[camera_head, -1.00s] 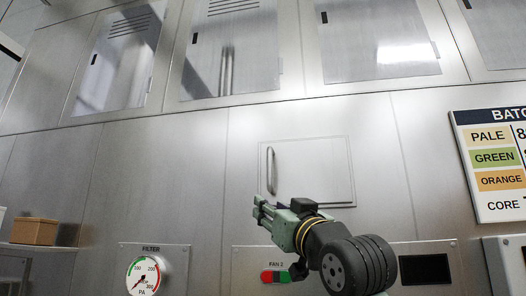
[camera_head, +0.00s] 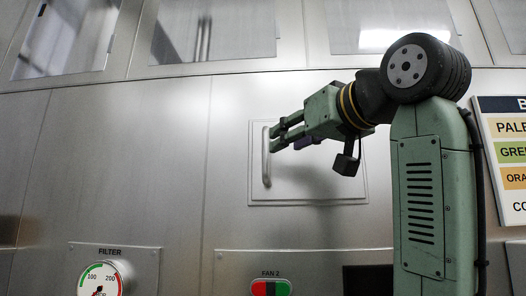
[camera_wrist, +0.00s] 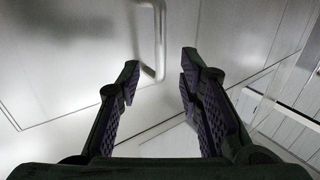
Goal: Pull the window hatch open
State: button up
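The window hatch (camera_head: 230,170) is a square metal panel set in the steel wall, and it looks shut, flush with its frame. Its vertical bar handle (camera_head: 266,158) is on the hatch's left side. My gripper (camera_head: 277,137) is at the handle's right in the head view, with its fingers pointing left towards it. In the wrist view the fingers of my gripper (camera_wrist: 158,75) are apart, and the handle (camera_wrist: 161,40) shows just beyond and between the fingertips. I cannot tell whether a finger touches the handle. My arm hides part of the hatch's upper right.
A filter gauge (camera_head: 100,278) and a fan panel with red and green buttons (camera_head: 271,287) sit below the hatch. A batch chart (camera_head: 508,150) hangs at the right. Windows (camera_head: 215,30) run above. The wall left of the handle is clear.

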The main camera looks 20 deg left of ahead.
aim_at(268, 151)
jog(key=p+x, duration=0.2)
jog(key=x, duration=0.7)
jog(key=shift+w+a+p, duration=0.1)
jog(key=shift+a+p, duration=0.05)
jog(key=shift+p, duration=0.15)
jog(key=shift+c, duration=0.2)
grip_shut()
